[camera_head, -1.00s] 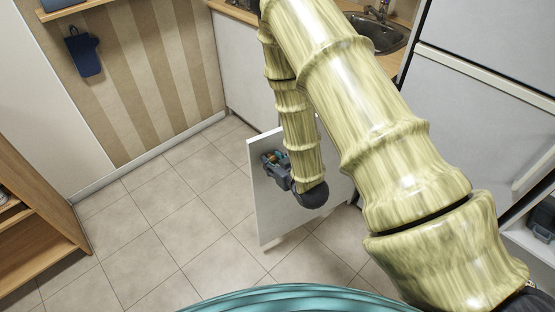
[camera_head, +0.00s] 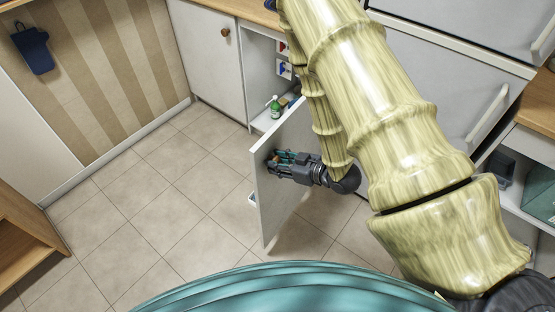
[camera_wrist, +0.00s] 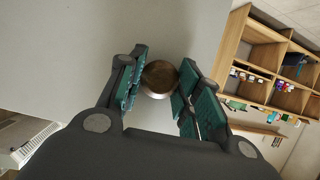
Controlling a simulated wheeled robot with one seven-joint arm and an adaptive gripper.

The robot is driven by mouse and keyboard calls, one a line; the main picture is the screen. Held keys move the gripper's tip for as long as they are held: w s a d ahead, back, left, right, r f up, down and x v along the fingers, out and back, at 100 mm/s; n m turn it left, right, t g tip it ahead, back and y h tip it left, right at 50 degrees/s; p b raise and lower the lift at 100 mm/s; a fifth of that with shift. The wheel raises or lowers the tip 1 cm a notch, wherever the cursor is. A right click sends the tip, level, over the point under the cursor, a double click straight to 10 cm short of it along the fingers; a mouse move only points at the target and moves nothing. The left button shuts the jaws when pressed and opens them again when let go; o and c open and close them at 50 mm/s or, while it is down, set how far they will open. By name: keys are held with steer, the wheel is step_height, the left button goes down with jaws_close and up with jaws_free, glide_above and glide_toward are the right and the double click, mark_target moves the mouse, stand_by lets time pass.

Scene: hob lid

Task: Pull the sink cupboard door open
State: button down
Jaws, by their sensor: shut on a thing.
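The sink cupboard door (camera_head: 282,190) is a white panel swung well out from the cabinet. My gripper (camera_head: 276,160) is at the door's outer face, near its free edge, shut on the round brown knob. In the wrist view the knob (camera_wrist: 158,78) sits between the two teal-padded fingers of my gripper (camera_wrist: 160,90), with the pale door face (camera_wrist: 75,60) behind it. The open sink cupboard (camera_head: 262,75) shows a green bottle (camera_head: 275,107) and other small items inside. My arm hides part of the opening.
A closed white cupboard door (camera_head: 208,55) with a brown knob stands left of the opening. The tiled floor (camera_head: 170,200) left of the open door is clear. A wooden shelf unit (camera_head: 25,240) stands at the far left, and grey drawers (camera_head: 430,90) are at right.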

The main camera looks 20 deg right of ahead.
stand_by(0.4)
steer(key=c, duration=1)
jaws_free()
steer(key=shift+o, duration=0.2)
steer(key=shift+s+d, duration=0.1)
steer(key=shift+s, duration=0.05)
steer(key=v, duration=1.1)
steer(key=shift+s+d+r, duration=0.15)
steer(key=shift+s+d, duration=0.15)
steer(key=x, duration=1.2)
steer(key=shift+a, duration=0.15)
